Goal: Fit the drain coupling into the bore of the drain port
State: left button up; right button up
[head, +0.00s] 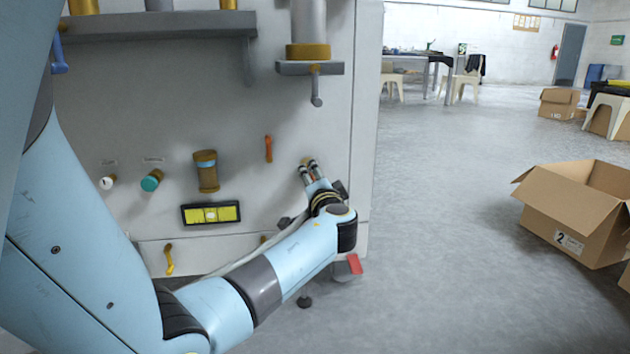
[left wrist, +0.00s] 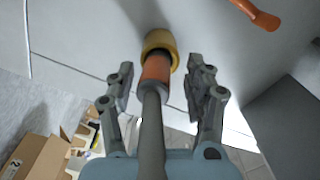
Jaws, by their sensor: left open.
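The drain port (left wrist: 160,40) is a brass-yellow ring on the white panel in the left wrist view. The drain coupling (left wrist: 156,72), an orange collar on a grey hose (left wrist: 151,135), lines up with it and meets its near end. I cannot tell how deep it sits in the bore, which is hidden. My left gripper (left wrist: 161,64) is open, its two fingers apart on either side of the coupling. In the head view my left gripper (head: 309,168) is close to the panel, low near its right edge, with the port (head: 305,161) mostly hidden behind it. My right gripper is out of view.
An orange handle (head: 268,148) is on the panel left of the gripper. A yellow-lit display (head: 211,213) and a brass-capped cylinder (head: 206,171) are further left. A shelf bracket (head: 310,68) juts out above. A cardboard box (head: 575,225) stands on the open floor at right.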

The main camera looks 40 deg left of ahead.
pick_arm(q)
jog(key=shift+s+d, duration=0.1)
jog(key=v, duration=1.1)
jog(key=shift+s+d, duration=0.25)
jog(key=shift+d, duration=0.05)
jog(key=shift+f, duration=0.1)
